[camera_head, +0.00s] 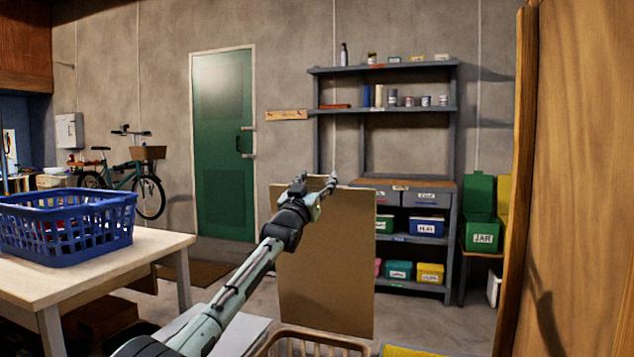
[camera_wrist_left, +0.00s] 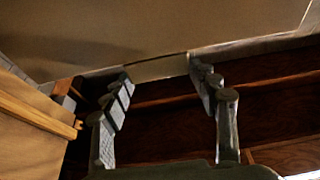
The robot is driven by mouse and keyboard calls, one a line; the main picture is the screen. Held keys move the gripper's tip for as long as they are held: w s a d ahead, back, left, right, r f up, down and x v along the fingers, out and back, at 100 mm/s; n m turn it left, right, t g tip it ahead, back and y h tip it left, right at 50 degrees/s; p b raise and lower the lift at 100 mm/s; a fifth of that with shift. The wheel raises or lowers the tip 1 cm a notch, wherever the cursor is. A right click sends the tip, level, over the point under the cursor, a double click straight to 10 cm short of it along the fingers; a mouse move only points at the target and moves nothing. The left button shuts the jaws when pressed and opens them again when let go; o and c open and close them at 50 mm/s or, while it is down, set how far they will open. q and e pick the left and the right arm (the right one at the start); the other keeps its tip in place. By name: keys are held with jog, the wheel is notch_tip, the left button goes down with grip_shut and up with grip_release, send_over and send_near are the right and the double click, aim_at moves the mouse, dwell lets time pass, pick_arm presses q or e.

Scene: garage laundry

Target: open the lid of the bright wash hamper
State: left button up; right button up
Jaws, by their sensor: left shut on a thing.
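A flat tan panel (camera_head: 325,275), which looks like a raised lid, stands nearly upright in the middle of the head view. My left gripper (camera_head: 318,188) is at its top edge, with my arm reaching up in front of it. In the left wrist view the fingers (camera_wrist_left: 163,82) stand on either side of the edge of a broad tan surface (camera_wrist_left: 150,30), and the gripper is shut on that panel. The hamper's body cannot be made out for sure, and I cannot tell where the panel is hinged. My right gripper is not in view.
A blue basket (camera_head: 70,240) sits on a pale table (camera_head: 160,245) at left. A tan basket rim (camera_head: 312,333) and a yellow edge (camera_head: 405,352) show at the bottom. A large wooden panel (camera_head: 575,180) blocks the right side. Shelves (camera_head: 385,110) stand behind.

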pick_arm(q)
jog(key=shift+s+a+r, duration=0.1)
jog(key=shift+s+r, duration=0.05)
jog(key=shift+r, duration=0.7)
jog(key=o, duration=1.4)
jog(key=shift+o, duration=1.3)
jog(key=shift+s+a+r, duration=0.1)
jog(key=shift+s, duration=0.1)
jog(key=shift+o, duration=0.2)
jog(key=shift+w+f, duration=0.15)
jog(key=shift+f, duration=0.2)
jog(key=shift+s+a+f, duration=0.1)
jog(key=shift+s+f, duration=0.35)
jog(key=shift+s, duration=0.1)
jog(key=v, duration=1)
jog(key=shift+s+a, duration=0.15)
jog(key=shift+s, duration=0.15)
